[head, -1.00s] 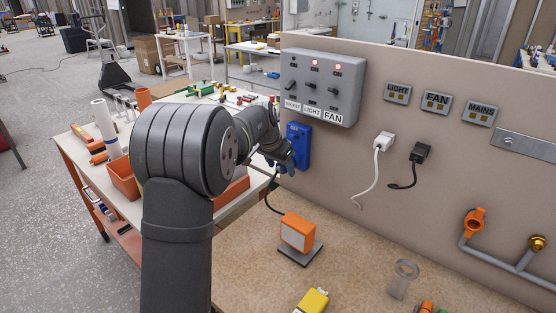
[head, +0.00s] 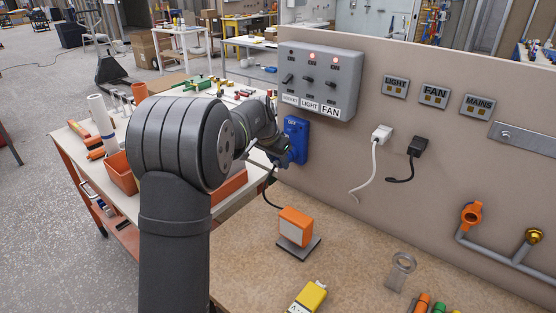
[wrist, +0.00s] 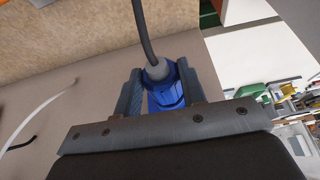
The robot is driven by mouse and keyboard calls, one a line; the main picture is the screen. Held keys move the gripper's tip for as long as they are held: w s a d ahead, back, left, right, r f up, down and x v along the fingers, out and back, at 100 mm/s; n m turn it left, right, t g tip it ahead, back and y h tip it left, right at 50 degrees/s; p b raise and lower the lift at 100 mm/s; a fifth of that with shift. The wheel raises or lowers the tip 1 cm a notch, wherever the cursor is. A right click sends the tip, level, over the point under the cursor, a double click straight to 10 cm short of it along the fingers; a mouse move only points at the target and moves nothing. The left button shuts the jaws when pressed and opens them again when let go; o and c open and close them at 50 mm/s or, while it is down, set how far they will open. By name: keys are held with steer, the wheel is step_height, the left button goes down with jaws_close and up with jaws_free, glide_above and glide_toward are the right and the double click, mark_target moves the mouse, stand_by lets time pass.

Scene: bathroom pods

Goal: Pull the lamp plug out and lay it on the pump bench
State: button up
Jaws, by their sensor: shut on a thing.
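A grey cable (wrist: 144,30) runs from the plug's near end. In the head view my gripper (head: 279,156) is at the blue socket box (head: 297,138) on the upright panel; the plug is mostly hidden there. I cannot tell how far the plug sits in the socket. The dark cable leads down to the orange lamp (head: 295,226), which stands on the brown bench top (head: 250,265). No bench is labelled as the pump bench.
A grey switch box (head: 320,80) with two red lights is above the socket. White (head: 381,133) and black (head: 417,147) plugs sit on the panel to the right. A yellow item (head: 308,297) lies in front. A cluttered orange-framed table (head: 75,150) stands left.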

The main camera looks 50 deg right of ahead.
steer(key=shift+a, duration=0.7)
stand_by(0.6)
steer(key=shift+a, duration=1.55)
steer(key=a+f, duration=0.3)
steer(key=a, duration=1)
steer(key=a+f, duration=0.3)
steer(key=a, duration=1.1)
steer(key=f, duration=0.2)
steer(key=s+f, duration=0.1)
steer(key=f, duration=0.1)
steer(key=shift+a+f, duration=0.2)
steer(key=shift+f, duration=2.65)
steer(key=shift+f, duration=0.15)
